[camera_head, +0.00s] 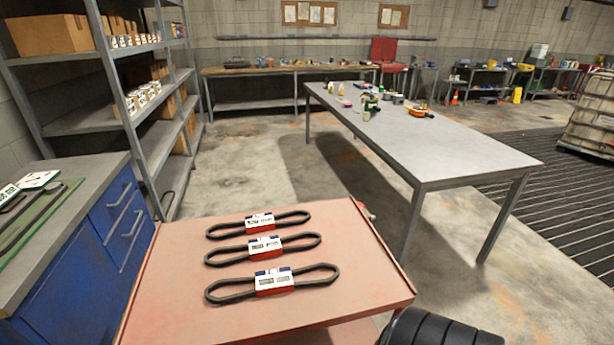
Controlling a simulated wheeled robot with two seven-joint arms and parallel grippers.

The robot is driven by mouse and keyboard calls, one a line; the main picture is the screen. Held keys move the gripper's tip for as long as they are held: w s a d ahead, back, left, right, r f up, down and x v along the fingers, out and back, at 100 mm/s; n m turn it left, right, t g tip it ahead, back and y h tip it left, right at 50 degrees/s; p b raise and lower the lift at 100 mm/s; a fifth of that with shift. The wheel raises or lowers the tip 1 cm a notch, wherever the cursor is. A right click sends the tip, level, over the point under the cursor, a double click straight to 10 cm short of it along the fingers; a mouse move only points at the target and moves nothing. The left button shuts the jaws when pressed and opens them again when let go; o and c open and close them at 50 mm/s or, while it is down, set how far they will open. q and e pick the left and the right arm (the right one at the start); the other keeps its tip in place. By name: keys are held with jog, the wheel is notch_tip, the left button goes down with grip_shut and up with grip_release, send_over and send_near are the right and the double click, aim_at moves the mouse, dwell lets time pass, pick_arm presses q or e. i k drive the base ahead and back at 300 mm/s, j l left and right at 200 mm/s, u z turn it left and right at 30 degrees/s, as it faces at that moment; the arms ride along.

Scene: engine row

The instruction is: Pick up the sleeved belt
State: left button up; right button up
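Three black belts lie flat on a red cart top (200,310), one behind the other, each with a white, red and blue sleeve around its middle. The far sleeved belt (292,217) is at the back, the middle sleeved belt (226,254) lies just in front of it, and the near sleeved belt (318,281) is closest to me. The belts are apart from one another.
A blue cabinet (112,218) with a grey top stands at the left, with dark strips on a green mat (45,225). Metal shelving (82,118) stands behind it. A long grey table (450,155) is at the right. A black ribbed object (430,330) is at the bottom edge.

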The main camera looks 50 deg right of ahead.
aim_at(271, 282)
jog(key=z, duration=1.25)
